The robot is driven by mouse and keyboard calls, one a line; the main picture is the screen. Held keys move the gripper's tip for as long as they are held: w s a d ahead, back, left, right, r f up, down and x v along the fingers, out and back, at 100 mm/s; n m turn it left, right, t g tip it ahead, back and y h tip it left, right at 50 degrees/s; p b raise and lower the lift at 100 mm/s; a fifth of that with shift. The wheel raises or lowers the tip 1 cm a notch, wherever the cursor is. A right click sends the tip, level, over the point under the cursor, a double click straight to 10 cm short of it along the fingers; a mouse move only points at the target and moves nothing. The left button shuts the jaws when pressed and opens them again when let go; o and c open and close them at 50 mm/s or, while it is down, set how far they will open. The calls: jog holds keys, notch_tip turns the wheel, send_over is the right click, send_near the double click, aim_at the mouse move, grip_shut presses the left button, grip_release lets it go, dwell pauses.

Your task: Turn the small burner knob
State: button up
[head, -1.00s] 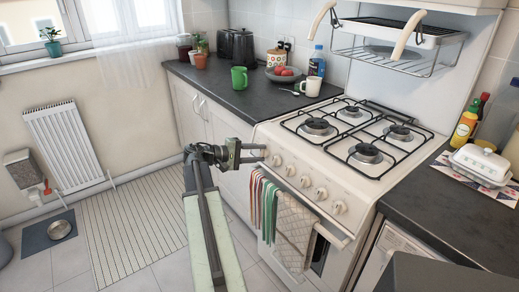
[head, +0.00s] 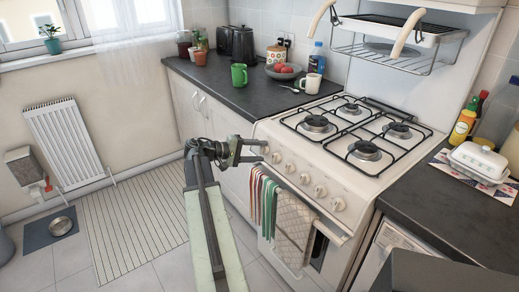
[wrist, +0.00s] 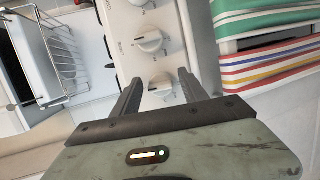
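The cream stove (head: 370,195) has a row of round cream knobs on its sloped front panel; one (head: 276,158) shows just right of my gripper (head: 264,150). My gripper is at the left end of the row with its fingers spread and empty. In the wrist view, a knob (wrist: 160,84) lies between the two open fingers (wrist: 158,78), and another knob (wrist: 150,41) is beyond the fingertips. Contact with the knob cannot be told.
Striped towels (head: 264,200) and a quilted cloth (head: 293,230) hang on the oven front below the knobs. Black pan supports (head: 350,122) cover the hob above. A dark counter (head: 230,90) with a green mug (head: 239,76) is at left.

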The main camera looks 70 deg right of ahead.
jog(key=shift+w, duration=0.1)
jog(key=shift+w+r, duration=0.1)
jog(key=p+v, duration=0.2)
jog(key=v, duration=0.5)
jog(key=shift+a, duration=0.25)
jog(key=shift+w, duration=0.15)
